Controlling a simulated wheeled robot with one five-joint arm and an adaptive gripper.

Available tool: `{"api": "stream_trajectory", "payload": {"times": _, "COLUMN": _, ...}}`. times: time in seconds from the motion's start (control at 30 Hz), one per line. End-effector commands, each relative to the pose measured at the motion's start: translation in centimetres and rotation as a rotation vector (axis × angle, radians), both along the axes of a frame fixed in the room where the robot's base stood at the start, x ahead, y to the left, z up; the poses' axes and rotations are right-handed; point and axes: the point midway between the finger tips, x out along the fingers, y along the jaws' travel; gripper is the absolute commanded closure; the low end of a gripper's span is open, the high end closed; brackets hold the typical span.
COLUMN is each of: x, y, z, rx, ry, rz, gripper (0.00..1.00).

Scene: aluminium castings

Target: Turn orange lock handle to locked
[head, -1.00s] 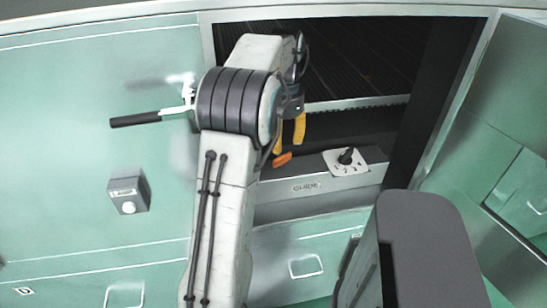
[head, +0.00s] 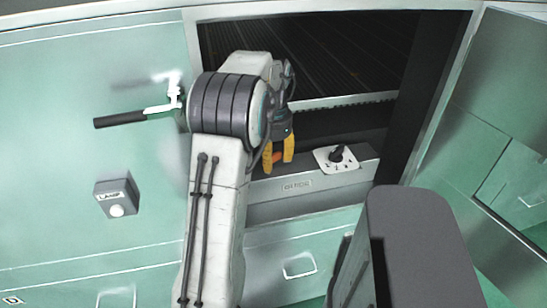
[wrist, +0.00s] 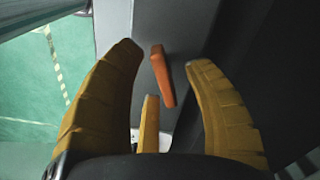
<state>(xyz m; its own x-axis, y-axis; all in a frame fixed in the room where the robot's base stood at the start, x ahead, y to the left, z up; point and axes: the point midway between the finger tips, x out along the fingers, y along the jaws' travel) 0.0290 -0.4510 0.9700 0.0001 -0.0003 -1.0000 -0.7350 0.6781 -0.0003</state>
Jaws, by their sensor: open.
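The orange lock handle (wrist: 162,76) shows in the wrist view as a short bar on a grey panel. It lies ahead of and between the yellow fingers of my gripper (wrist: 164,62), slightly tilted. The fingers are spread apart, with a visible gap on each side of the handle, so my gripper is open and holds nothing. In the head view my gripper (head: 278,160) points down at the grey ledge, and a bit of the orange handle (head: 277,156) shows between the fingers. The handle's base is mostly hidden there.
A black rotary knob on a white numbered plate (head: 337,157) is right of my gripper on the ledge. A labelled strip (head: 297,185) is below. A black lever (head: 120,119) and a lamp box (head: 116,197) are on the left panel. The dark opening (head: 340,60) lies behind.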

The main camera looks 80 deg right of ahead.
Motion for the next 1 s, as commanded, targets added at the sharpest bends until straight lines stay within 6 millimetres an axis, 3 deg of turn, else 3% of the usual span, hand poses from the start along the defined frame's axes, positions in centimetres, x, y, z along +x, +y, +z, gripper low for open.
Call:
{"api": "stream_trajectory", "payload": {"times": 0.5, "x": 0.0, "y": 0.01, "z": 0.02, "rx": 0.0, "ry": 0.0, "rz": 0.0, "gripper": 0.99}}
{"api": "stream_trajectory", "payload": {"times": 0.77, "x": 0.01, "y": 0.02, "z": 0.05, "rx": 0.001, "ry": 0.0, "rz": -0.008, "gripper": 1.0}}
{"api": "stream_trajectory", "payload": {"times": 1.0, "x": 0.07, "y": 0.11, "z": 0.24, "rx": 0.003, "ry": 0.0, "rz": -0.198, "gripper": 1.0}}
